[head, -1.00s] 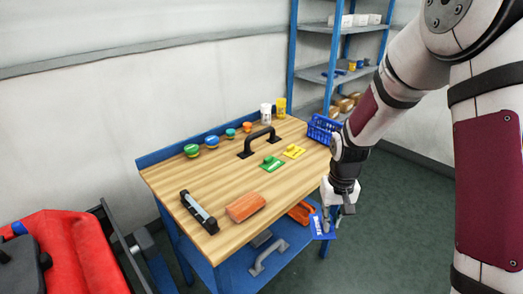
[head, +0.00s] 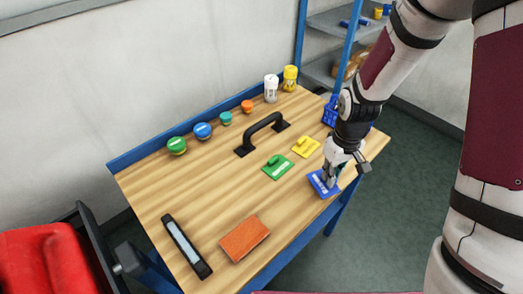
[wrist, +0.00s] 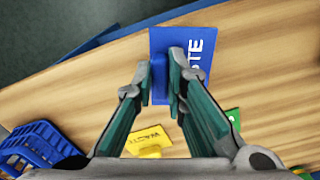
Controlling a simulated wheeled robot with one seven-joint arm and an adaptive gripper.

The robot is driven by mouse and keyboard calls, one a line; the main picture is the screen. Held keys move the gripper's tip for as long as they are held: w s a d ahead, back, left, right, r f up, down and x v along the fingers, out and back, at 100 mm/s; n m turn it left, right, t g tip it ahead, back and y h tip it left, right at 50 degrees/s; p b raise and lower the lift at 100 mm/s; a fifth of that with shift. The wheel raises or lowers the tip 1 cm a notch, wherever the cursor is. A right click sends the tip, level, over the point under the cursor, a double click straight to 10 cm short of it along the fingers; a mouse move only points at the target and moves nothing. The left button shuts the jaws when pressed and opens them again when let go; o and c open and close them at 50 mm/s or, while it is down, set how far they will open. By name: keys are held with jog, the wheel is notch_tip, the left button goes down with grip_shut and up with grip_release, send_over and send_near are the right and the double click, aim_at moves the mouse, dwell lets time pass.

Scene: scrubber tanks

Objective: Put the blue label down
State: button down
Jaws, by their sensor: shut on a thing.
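The blue label (head: 323,184) is a flat plate with white lettering and a raised blue grip. My gripper (head: 330,174) is shut on that grip, above the plate. The label is at the table's front edge, right of the green label (head: 277,167) and in front of the yellow label (head: 306,146). I cannot tell whether it touches the wood. In the wrist view, the blue label (wrist: 200,40) shows between and beyond the fingers (wrist: 163,66), its lettering partly covered by one finger.
The wooden table (head: 200,190) also holds a black handle (head: 262,134), several round lidded pots, an orange brush-like block (head: 244,239) and a black bar (head: 186,246). A blue basket (wrist: 42,145) is near the gripper. Bare wood lies between the block and the green label.

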jog(key=s+n+p, duration=0.1)
jog(key=s, duration=0.1)
jog(key=s+r+n, duration=0.1)
jog(key=s, duration=0.1)
jog(key=s+a+n+p, duration=0.1)
jog(key=s, duration=0.1)
jog(key=shift+s+r+n+p, duration=0.3)
jog(key=shift+n, duration=0.1)
jog(key=w+d, duration=0.1)
jog(key=w, duration=0.4)
jog(key=w+d+f, duration=0.1)
jog(key=w+d, duration=0.1)
jog(key=w, duration=0.3)
jog(key=w+d, duration=0.1)
jog(key=w, duration=0.3)
jog(key=shift+w+d+f, duration=0.2)
jog(key=shift+w+f, duration=0.05)
jog(key=shift+w, duration=0.15)
jog(key=shift+w+d+f+p, duration=0.15)
jog(key=shift+f+p, duration=0.15)
jog(key=shift+f, duration=0.6)
jog(key=shift+w+a+f+p, duration=0.15)
jog(key=shift+f+p, duration=0.1)
jog(key=shift+f, duration=0.6)
jog(key=shift+d+f, duration=0.1)
jog(key=shift+f, duration=0.1)
jog(key=c, duration=1.8)
grip_release()
jog(key=shift+o, duration=1)
